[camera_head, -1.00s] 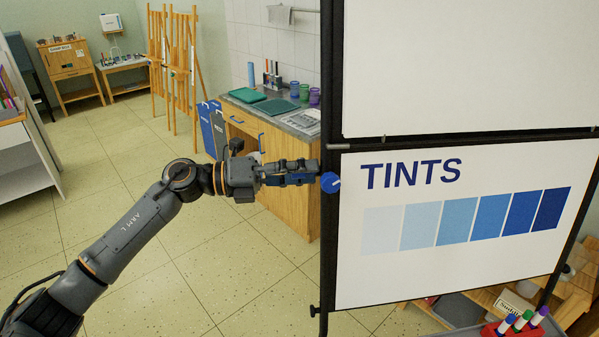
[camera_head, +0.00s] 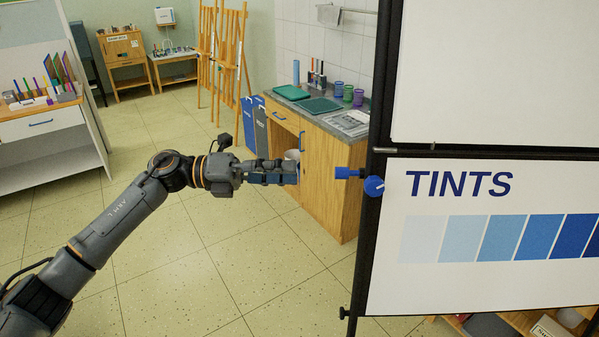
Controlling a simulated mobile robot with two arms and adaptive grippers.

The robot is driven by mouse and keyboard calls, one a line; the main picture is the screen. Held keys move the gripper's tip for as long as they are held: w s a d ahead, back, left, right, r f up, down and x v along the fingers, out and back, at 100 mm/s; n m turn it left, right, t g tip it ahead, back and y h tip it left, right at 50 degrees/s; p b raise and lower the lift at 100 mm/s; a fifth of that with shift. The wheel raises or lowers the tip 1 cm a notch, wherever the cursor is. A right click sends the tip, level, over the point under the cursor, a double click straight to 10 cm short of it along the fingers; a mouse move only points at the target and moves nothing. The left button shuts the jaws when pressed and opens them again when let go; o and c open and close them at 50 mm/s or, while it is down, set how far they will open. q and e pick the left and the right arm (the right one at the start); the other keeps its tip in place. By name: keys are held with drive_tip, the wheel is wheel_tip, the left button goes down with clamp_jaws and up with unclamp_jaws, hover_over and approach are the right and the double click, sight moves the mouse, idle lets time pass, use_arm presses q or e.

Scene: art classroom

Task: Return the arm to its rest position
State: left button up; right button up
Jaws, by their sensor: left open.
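My left gripper (camera_head: 297,172) is at the middle of the head view, with its arm reaching in from the lower left. Its fingers point right, and it is open with nothing seen between them. A blue knob (camera_head: 374,186) sits on the dark left post of the display board (camera_head: 460,290), with a blue piece sticking out from it toward the gripper. A clear gap lies between fingertips and knob. My right gripper is not in view.
A wooden counter (camera_head: 334,190) with trays and jars on top stands behind the gripper. Easels (camera_head: 222,60) and a wooden cabinet (camera_head: 124,62) stand farther back. A white shelf unit (camera_head: 45,160) is at the left. The tiled floor between is clear.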

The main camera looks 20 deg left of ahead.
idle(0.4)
